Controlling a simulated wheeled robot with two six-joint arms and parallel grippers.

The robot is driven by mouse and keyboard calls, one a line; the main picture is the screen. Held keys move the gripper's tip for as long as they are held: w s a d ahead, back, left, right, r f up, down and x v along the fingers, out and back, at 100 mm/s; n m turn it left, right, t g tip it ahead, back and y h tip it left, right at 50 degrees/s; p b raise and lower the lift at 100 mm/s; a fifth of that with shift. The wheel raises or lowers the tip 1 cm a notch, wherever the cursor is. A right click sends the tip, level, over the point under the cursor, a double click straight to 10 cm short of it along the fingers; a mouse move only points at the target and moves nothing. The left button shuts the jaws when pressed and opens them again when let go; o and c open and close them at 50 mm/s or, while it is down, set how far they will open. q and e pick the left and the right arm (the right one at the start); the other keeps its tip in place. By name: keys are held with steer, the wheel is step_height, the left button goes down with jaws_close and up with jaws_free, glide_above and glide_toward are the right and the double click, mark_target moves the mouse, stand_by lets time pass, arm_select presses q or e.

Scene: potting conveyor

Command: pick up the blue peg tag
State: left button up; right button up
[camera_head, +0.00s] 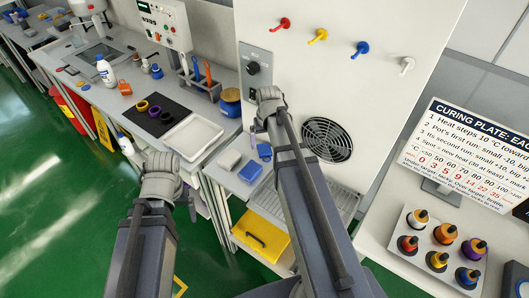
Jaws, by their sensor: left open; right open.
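The blue peg tag (362,48) sits on the upper part of the pale upright panel (385,95), between a yellow peg tag (318,36) and a white peg tag (407,65). A red peg tag (282,24) is at the left end of this slanting row. My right gripper (259,122) is below and left of the blue tag, in front of the panel's left edge, apart from the tags. My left gripper (188,205) is low, in front of the bench edge, far from the tags. Both are open, with fingers small and partly hidden.
A dark fan grille (327,140) and a black knob (252,68) are on the panel. A sign (470,155) and a white tray of coloured pots (425,232) stand at right. The bench at left is cluttered.

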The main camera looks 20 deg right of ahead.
mark_target(265, 152)
steer(key=f+b, duration=0.4)
steer(key=f, duration=0.1)
steer(key=shift+w, duration=0.3)
steer(key=shift+r, duration=0.1)
jaws_close()
steer(key=shift+s+a+r+p, duration=0.15)
steer(key=shift+r+p, duration=0.25)
steer(key=shift+r, duration=0.15)
step_height(265, 152, up, 7)
steer(key=p, duration=0.6)
steer(key=shift+f+p, duration=0.1)
steer(key=shift+p, duration=0.3)
steer(key=s+a, duration=0.5)
steer(key=a, duration=0.3)
steer(key=s+a, duration=0.5)
steer(key=a, duration=0.4)
steer(key=shift+f+b, duration=0.35)
steer(key=shift+b, duration=0.05)
